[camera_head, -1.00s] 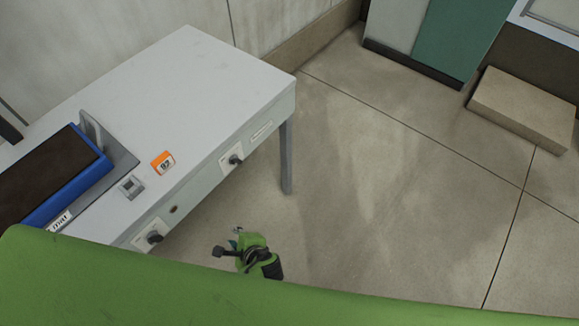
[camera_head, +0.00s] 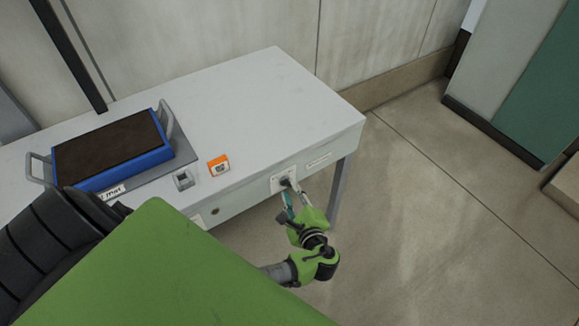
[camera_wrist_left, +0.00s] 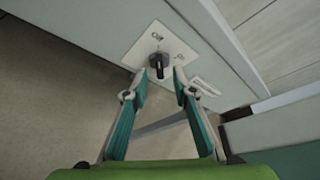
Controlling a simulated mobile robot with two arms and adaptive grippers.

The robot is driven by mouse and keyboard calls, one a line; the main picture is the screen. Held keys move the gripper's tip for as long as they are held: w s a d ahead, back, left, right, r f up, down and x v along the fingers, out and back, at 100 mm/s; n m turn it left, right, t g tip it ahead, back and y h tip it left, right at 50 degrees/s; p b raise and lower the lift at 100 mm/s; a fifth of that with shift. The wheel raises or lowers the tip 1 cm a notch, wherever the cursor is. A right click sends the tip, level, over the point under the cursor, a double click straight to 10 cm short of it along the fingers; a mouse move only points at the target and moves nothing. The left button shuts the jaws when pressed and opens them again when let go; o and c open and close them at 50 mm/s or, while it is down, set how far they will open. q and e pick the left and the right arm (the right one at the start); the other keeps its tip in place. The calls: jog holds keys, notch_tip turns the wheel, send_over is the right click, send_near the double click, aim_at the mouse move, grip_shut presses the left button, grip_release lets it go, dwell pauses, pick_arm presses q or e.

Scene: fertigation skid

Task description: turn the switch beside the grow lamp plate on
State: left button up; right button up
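A dark rotary switch knob on a pale square plate (camera_head: 275,184) sits on the front face of the grey-white table, near its right end. My left gripper (camera_head: 288,197) is just in front of the switch. In the left wrist view its fingers (camera_wrist_left: 161,76) are open, with the knob just beyond and between the tips; contact cannot be told. My right gripper is out of view.
On the table (camera_head: 270,100) are a blue tray (camera_head: 165,154) with dark filling, a small grey box (camera_head: 183,180) and an orange device (camera_head: 218,166). A table leg (camera_head: 338,190) stands behind my gripper.

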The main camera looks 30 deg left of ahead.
aim_at(288, 185)
pick_arm(q)
jog(key=shift+x, duration=1.55)
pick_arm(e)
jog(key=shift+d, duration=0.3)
pick_arm(q)
jog(key=shift+c, duration=0.4)
grip_shut()
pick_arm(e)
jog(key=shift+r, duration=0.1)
